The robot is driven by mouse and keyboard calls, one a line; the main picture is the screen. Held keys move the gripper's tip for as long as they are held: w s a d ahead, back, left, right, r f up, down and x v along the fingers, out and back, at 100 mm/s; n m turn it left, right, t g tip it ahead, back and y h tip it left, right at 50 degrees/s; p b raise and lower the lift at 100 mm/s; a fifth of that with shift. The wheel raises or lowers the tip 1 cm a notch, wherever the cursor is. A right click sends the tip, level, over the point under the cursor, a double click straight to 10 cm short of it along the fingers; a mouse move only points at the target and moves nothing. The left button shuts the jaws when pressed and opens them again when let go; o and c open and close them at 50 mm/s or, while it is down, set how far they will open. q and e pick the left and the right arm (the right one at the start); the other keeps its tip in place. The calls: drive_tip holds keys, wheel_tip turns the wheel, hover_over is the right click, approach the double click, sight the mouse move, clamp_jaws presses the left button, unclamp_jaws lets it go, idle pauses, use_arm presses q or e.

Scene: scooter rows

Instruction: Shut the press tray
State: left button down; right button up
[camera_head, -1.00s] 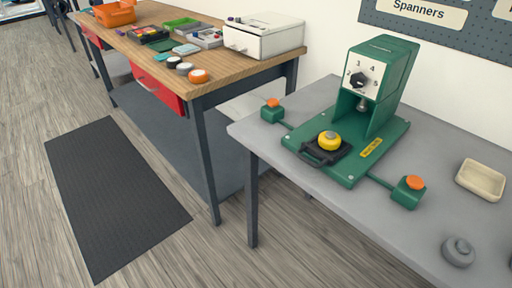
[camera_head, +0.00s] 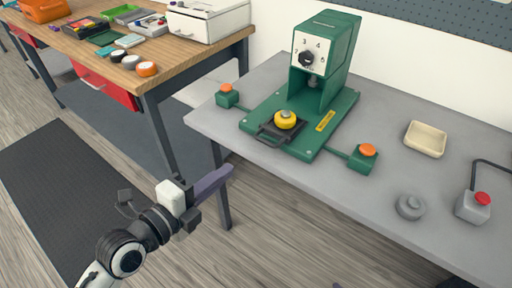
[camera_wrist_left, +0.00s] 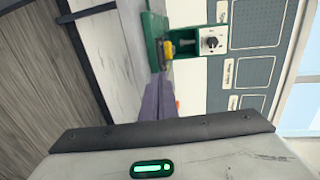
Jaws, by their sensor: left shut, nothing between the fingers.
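The green press (camera_head: 325,60) stands on the grey table, with a numbered dial on its front. Its black press tray (camera_head: 270,132) is pulled out at the front of the green base, with its handle toward the table's near edge. A yellow round piece (camera_head: 286,120) sits on the tray. The press also shows in the left wrist view (camera_wrist_left: 155,35), turned sideways. My left gripper (camera_head: 226,174) is shut and empty, in front of the table edge and apart from the tray. Its purple-grey fingers show in the left wrist view (camera_wrist_left: 158,98). My right gripper is not in view.
Orange-topped green buttons stand left (camera_head: 227,95) and right (camera_head: 363,158) of the press. A beige dish (camera_head: 425,139), a grey round knob (camera_head: 410,206) and a red-buttoned box (camera_head: 473,206) lie right. A wooden workbench (camera_head: 150,70) stands left.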

use_arm(q)
approach(264, 143)
drive_tip(key=x, duration=0.4)
drive_tip(key=shift+w+d+p, duration=0.25)
drive_tip(key=shift+w+p, duration=0.05)
drive_tip(key=shift+x, duration=0.85)
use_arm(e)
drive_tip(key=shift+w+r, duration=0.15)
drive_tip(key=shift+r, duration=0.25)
use_arm(q)
drive_tip(key=shift+f, duration=0.1)
